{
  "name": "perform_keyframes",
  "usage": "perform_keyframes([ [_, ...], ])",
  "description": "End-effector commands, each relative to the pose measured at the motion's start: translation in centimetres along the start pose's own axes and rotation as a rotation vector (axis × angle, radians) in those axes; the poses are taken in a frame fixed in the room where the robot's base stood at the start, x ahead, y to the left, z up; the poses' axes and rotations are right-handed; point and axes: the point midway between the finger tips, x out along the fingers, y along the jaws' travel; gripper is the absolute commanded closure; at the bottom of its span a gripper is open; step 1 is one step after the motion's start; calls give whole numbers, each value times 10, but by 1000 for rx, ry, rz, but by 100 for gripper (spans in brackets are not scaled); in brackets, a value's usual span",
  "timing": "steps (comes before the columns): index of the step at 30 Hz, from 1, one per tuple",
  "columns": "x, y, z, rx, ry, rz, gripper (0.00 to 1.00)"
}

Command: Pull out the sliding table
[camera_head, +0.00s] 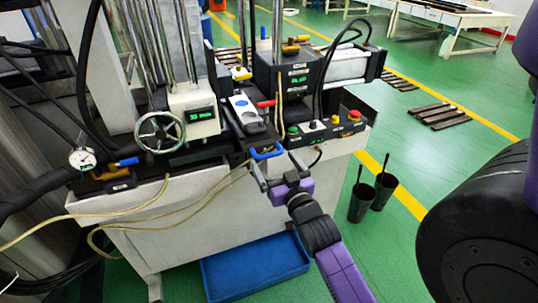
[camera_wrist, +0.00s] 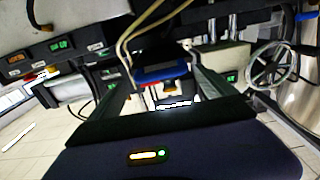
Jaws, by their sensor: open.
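The blue handle (camera_head: 267,152) is at the front end of the dark sliding table (camera_head: 236,137), on top of the machine. A white and blue part sits on the table. My gripper (camera_head: 276,164) is open and empty just in front of the handle, with its two fingers pointing at the machine. In the wrist view the blue handle (camera_wrist: 160,75) shows between the fingers of my gripper (camera_wrist: 163,82). I cannot tell whether a finger touches it. The far part of the table is hidden in the wrist view.
A handwheel (camera_head: 160,132) is left of the table, and a control box with buttons (camera_head: 325,130) is right of it. Thin yellow hoses (camera_head: 150,208) hang across the machine's front. A blue tray (camera_head: 256,268) and two black buckets (camera_head: 362,203) stand on the floor.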

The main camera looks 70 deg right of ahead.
Motion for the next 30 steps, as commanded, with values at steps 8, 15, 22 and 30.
perform_keyframes([
  [8, 33, 0, -1, -1, 0, 0, 6],
  [15, 39, 0, 0, 0, -1, 0, 6],
  [22, 39, 0, 0, 0, -1, 0, 21],
  [30, 39, 1, 0, -1, 0, 1, 74],
])
